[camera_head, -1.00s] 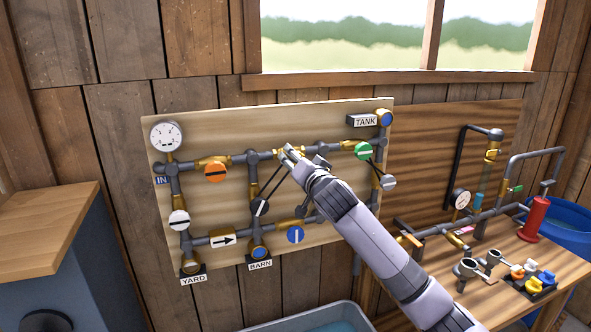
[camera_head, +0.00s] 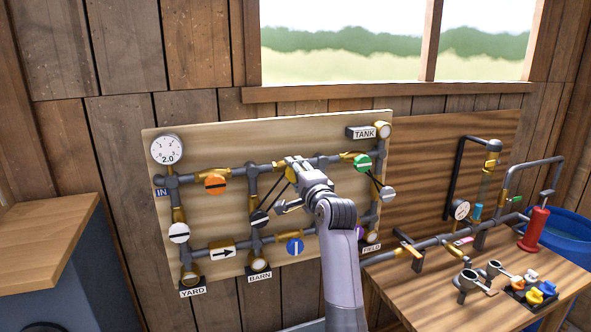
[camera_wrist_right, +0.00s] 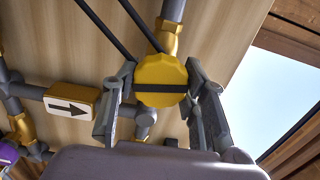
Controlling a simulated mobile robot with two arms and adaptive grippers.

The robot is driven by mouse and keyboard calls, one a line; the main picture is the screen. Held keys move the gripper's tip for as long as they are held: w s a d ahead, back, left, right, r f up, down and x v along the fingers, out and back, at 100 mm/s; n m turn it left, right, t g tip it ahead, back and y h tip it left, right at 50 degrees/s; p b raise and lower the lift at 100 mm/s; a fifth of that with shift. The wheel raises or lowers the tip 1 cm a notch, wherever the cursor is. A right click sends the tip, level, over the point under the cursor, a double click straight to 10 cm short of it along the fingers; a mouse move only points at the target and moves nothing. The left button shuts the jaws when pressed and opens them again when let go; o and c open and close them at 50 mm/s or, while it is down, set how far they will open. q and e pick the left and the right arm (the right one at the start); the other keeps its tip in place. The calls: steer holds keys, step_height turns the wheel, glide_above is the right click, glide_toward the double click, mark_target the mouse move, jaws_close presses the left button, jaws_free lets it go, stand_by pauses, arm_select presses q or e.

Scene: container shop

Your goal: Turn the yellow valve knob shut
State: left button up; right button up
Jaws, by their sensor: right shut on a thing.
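The yellow valve knob (camera_wrist_right: 162,72) sits on a pipe of the upright board, with a dark bar lying level across its face in the right wrist view. My right gripper (camera_head: 292,172) reaches the upper pipe of the board. In the wrist view its fingers (camera_wrist_right: 162,88) stand on both sides of the knob and are shut on it. In the head view the gripper covers most of the knob. My left gripper is out of view.
The board (camera_head: 215,130) also holds an orange knob (camera_head: 216,184), a green knob (camera_head: 362,162), a blue knob (camera_head: 295,246) and a gauge (camera_head: 167,150) showing 2.0. A workbench (camera_head: 440,285) with pipes and a red cylinder (camera_head: 535,230) stands at the right. A cabinet (camera_head: 50,235) stands left.

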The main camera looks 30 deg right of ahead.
steer(key=shift+f+m+p, duration=0.1)
steer(key=shift+m+p, duration=0.5)
steer(key=shift+m, duration=0.5)
steer(key=o, duration=1.2)
steer(key=shift+d, duration=0.1)
steer(key=v, duration=1.2)
